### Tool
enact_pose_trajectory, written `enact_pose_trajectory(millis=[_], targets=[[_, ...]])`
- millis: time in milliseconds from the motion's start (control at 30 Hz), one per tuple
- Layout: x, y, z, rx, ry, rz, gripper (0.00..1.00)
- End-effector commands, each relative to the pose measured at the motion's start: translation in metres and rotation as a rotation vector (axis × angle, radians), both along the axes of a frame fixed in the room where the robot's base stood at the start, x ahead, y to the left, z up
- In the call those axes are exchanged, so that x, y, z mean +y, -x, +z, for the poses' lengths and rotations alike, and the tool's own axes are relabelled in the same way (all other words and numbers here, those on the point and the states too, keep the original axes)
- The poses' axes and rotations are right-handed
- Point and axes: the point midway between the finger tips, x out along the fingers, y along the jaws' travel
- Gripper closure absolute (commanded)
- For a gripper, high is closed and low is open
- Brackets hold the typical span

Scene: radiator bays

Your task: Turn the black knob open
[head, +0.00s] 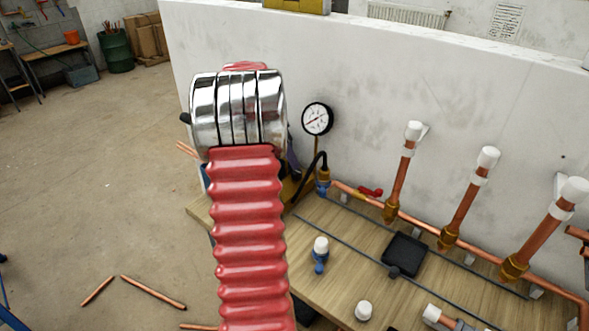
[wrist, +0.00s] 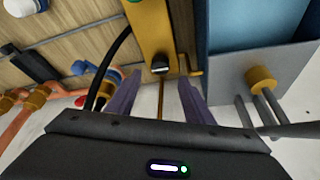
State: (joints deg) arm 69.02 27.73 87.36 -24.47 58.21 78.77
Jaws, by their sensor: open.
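In the wrist view, a small black knob (wrist: 160,68) sits at the end of a yellow body (wrist: 150,28). My gripper (wrist: 159,88) has its two purple fingers spread apart, one on each side of the knob's line. The fingers are open and nothing shows held between them. I cannot tell how far the tips are from the knob. In the head view, my red arm hides the knob and most of the gripper; only a purple sliver and part of the yellow body (head: 291,188) show at its right edge.
In the wrist view, a grey-blue box (wrist: 232,75) stands close on the right and a black hose (wrist: 107,62) on the left. In the head view, a pressure gauge (head: 317,119), a red-handled valve (head: 371,192) and copper pipes (head: 463,211) line the white wall.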

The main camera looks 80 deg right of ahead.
Motion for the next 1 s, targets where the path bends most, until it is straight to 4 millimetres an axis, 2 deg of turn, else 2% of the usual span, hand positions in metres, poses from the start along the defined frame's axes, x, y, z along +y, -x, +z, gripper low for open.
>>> enact_pose_trajectory(millis=[200, 433, 833, 1000], targets=[[-0.009, 0.010, -0.032, 0.001, -0.001, -0.001, 0.53], [-0.016, 0.016, -0.057, 0.000, 0.000, 0.001, 0.53], [-0.018, 0.017, -0.063, 0.000, 0.000, 0.002, 0.53], [-0.018, 0.017, -0.063, 0.000, 0.001, 0.004, 0.65]])
